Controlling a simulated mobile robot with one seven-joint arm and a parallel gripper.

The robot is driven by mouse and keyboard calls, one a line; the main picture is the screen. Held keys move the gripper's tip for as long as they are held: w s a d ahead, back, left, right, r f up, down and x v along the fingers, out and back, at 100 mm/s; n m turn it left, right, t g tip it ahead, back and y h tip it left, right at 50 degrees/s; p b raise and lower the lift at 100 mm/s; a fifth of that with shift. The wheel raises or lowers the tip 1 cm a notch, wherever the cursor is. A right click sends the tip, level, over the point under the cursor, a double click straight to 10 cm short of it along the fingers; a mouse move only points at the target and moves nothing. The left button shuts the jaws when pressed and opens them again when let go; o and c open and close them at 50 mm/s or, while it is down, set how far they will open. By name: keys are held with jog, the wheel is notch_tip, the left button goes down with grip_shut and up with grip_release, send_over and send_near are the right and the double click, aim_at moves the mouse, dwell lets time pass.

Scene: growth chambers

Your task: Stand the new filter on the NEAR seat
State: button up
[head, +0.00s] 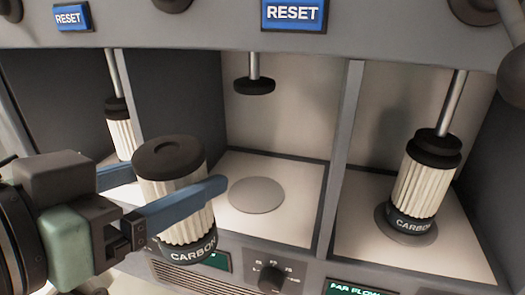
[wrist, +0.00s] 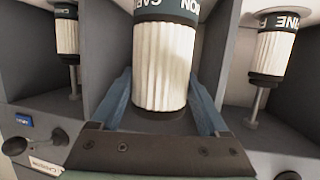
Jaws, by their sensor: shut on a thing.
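The new filter (head: 183,228) is a white pleated cylinder with dark ends and a CARBON band at its lower end. My gripper (head: 185,186) is shut around its side, with blue fingers, and holds it roughly upright, slightly tilted. It hangs in front of and left of an empty round grey seat (head: 257,194) in the middle bay, apart from it. A raised plunger (head: 254,86) hangs above that seat. No readable word names this seat; its green label is mostly hidden behind the filter. The wrist view shows the held filter (wrist: 162,65) upside down between the fingers.
The right bay holds another CARBON filter (head: 421,185) under a lowered plunger, above a FAR FLOW label (head: 355,289). The left bay holds a filter (head: 121,132) too. Grey dividers (head: 343,150) flank the middle bay. A dark knob (head: 271,279) sits on the front panel.

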jog(key=shift+r+x, duration=0.2)
jog(key=shift+x, duration=2.4)
jog(key=shift+r+x, duration=0.2)
jog(key=shift+x, duration=2.45)
jog(key=shift+r+x, duration=0.2)
jog(key=shift+x, duration=2.4)
jog(key=shift+w+d, duration=0.1)
jog(key=shift+d, duration=0.1)
jog(key=shift+f, duration=0.2)
jog(key=o, duration=1.6)
jog(key=shift+c, duration=0.2)
jog(key=shift+r, duration=0.1)
